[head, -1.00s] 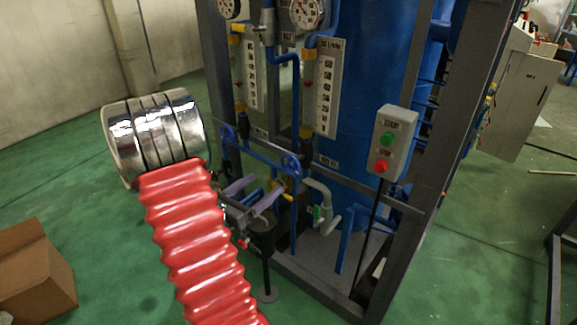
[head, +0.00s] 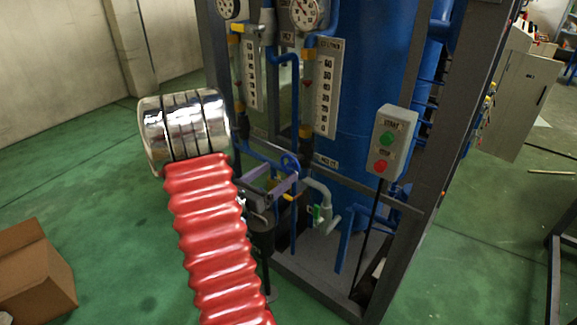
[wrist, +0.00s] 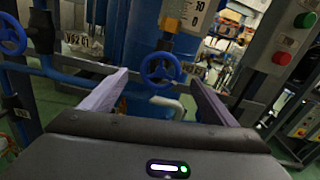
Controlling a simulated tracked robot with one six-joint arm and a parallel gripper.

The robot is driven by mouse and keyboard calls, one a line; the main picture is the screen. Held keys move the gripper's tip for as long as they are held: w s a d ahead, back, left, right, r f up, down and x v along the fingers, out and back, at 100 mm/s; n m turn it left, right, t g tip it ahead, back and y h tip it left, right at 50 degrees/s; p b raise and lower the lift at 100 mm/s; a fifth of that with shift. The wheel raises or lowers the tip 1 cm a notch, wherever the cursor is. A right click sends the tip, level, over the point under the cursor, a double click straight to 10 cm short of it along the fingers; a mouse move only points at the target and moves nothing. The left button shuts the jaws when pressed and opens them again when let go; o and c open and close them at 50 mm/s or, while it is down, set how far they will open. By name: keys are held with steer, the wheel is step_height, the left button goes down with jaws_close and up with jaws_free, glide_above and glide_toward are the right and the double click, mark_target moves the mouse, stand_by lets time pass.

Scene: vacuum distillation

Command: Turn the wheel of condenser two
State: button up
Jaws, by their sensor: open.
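A blue handwheel (head: 290,163) sits on the blue pipework at the front of the rig. In the wrist view this wheel (wrist: 160,68) shows between my two purple fingertips, a little beyond them. My gripper (head: 283,176) is open and empty, its fingers pointing at the wheel from the left. It also shows in the wrist view (wrist: 158,78). A second blue wheel (wrist: 12,33) is at the left edge of the wrist view; in the head view my arm hides its place. I cannot tell from the small labels which wheel belongs to condenser two.
A grey box with green and red buttons (head: 389,143) stands on a post right of the wheel. A pale bent pipe (head: 320,195) lies just below the wheel. Grey frame posts flank the pipework. A cardboard box (head: 38,270) is on the floor at left.

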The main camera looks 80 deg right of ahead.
mark_target(289, 165)
steer(key=x, duration=0.6)
steer(key=shift+s+d, duration=0.2)
steer(key=shift+d, duration=0.1)
steer(key=c, duration=1)
